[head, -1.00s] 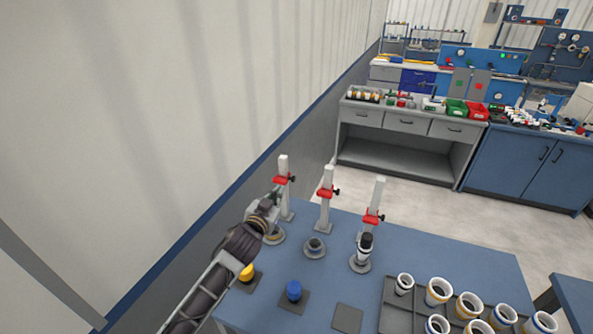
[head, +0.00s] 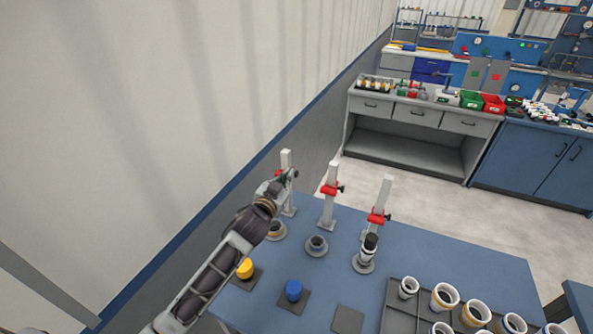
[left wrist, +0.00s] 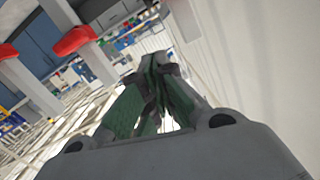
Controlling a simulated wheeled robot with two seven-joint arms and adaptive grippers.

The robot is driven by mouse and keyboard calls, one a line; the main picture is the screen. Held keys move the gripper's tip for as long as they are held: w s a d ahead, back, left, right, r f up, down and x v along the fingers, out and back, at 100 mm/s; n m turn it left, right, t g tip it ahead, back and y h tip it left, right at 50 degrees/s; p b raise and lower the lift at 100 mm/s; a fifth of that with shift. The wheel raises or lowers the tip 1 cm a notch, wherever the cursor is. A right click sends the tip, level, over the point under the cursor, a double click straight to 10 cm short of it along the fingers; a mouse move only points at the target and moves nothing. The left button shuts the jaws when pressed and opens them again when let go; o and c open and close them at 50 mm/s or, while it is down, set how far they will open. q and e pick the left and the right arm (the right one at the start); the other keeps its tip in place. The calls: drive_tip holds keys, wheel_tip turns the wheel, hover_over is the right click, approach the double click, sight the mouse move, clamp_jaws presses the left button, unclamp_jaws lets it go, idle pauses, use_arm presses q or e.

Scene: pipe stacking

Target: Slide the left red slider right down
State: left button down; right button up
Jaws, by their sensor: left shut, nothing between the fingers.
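The left red slider (head: 281,174) sits high on the leftmost white post (head: 286,157) at the back left of the table, mostly hidden by my gripper. My left gripper (head: 284,181) is at this slider's height, right in front of it, shut and empty. Whether it touches the slider I cannot tell. In the left wrist view its green-padded fingers (left wrist: 153,92) come together at the tips. Red sliders (left wrist: 73,42) on white posts show at that view's upper left. My right gripper is out of view.
The middle red slider (head: 331,190) and right red slider (head: 378,217) are on their own posts. Round bases stand before the posts; the right one holds a pipe piece (head: 369,247). Yellow (head: 245,268) and blue (head: 293,290) pieces and a pipe tray (head: 398,318) are nearer. A wall is left.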

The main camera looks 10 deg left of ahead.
use_arm(q)
drive_tip(key=w+f+p, duration=0.3)
drive_tip(key=w+f, duration=0.1)
drive_tip(key=w, duration=0.6)
drive_tip(key=shift+w+d+f, duration=0.25)
drive_tip(key=shift+d+f, duration=0.1)
idle(0.6)
